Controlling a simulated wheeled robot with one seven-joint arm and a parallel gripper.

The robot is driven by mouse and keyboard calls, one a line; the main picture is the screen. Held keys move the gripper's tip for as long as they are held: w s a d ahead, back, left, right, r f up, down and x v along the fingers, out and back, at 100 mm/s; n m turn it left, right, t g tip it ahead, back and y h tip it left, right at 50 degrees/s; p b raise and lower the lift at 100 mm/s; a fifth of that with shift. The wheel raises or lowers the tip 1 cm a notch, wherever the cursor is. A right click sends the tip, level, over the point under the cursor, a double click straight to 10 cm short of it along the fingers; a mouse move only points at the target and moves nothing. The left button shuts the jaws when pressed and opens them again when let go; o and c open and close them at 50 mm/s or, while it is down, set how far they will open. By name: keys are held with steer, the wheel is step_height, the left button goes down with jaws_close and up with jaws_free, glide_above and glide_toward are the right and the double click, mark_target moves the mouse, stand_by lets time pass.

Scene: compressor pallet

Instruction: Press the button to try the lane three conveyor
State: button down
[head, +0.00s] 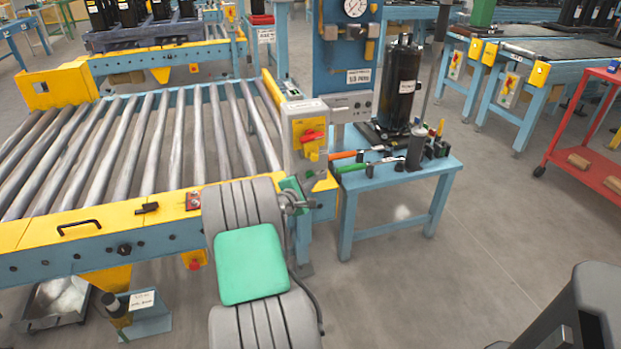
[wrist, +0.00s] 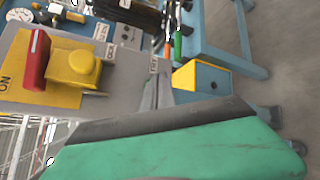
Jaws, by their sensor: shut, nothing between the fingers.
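A grey control box (head: 305,125) stands at the right end of the near roller conveyor. On its face are a red handle (head: 312,136) and a yellow part below it. The wrist view shows the red handle (wrist: 35,60) and a rounded yellow knob (wrist: 75,66) on a yellow plate marked ON. A small label that seems to read TEST (wrist: 153,66) sits on the box near my fingertips. My gripper (wrist: 153,92) is shut and empty, close to the box face at this label. Any button there is hidden or cannot be made out. Contact cannot be told.
The roller conveyor (head: 100,222) fills the left. A blue side table (head: 400,180) right of the box holds a black cylinder (head: 399,85) and tools. A red cart (head: 568,160) stands far right. The floor at front right is clear, apart from a dark object at the corner.

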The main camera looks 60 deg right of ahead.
steer(key=shift+w+d, duration=0.2)
steer(key=shift+w, duration=0.05)
steer(key=shift+s+a, duration=0.1)
stand_by(0.5)
steer(key=shift+s+a+p, duration=0.4)
steer(key=shift+s+a, duration=0.15)
steer(key=shift+s, duration=0.05)
steer(key=s+a+p, duration=0.2)
steer(key=s+a, duration=0.1)
steer(key=shift+s+a, duration=0.25)
steer(key=shift+a, duration=0.05)
stand_by(0.6)
